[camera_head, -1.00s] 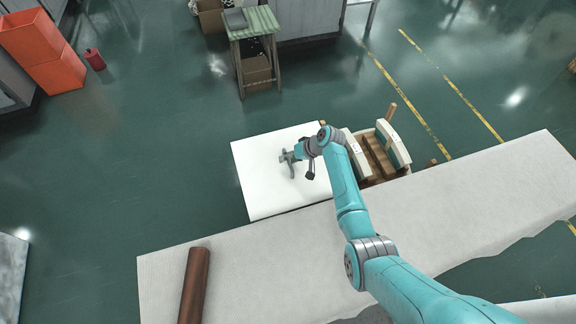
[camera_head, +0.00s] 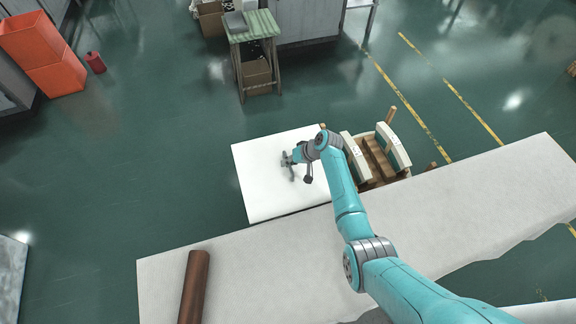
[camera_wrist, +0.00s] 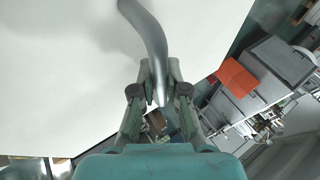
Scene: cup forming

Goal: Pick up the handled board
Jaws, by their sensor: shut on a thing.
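The handled board is a flat white panel (camera_head: 262,190) in the middle of the head view, beyond the pale covered bench. In the wrist view the white board (camera_wrist: 60,70) fills the upper left. Its grey curved metal handle (camera_wrist: 150,35) runs down from the top edge of the wrist view to between my fingers. My gripper (camera_wrist: 159,80) is shut on this handle. In the head view my gripper (camera_head: 290,161) is small over the board's upper right half, and its fingers are hard to make out. I cannot tell whether the board is supported from below.
A long covered bench (camera_head: 230,255) crosses the foreground, with a brown roll (camera_head: 194,290) on it. A wooden fixture with pale curved pieces (camera_head: 393,146) stands close to the board's right. A small green-topped table (camera_head: 252,25) stands behind. The floor left of the board is clear.

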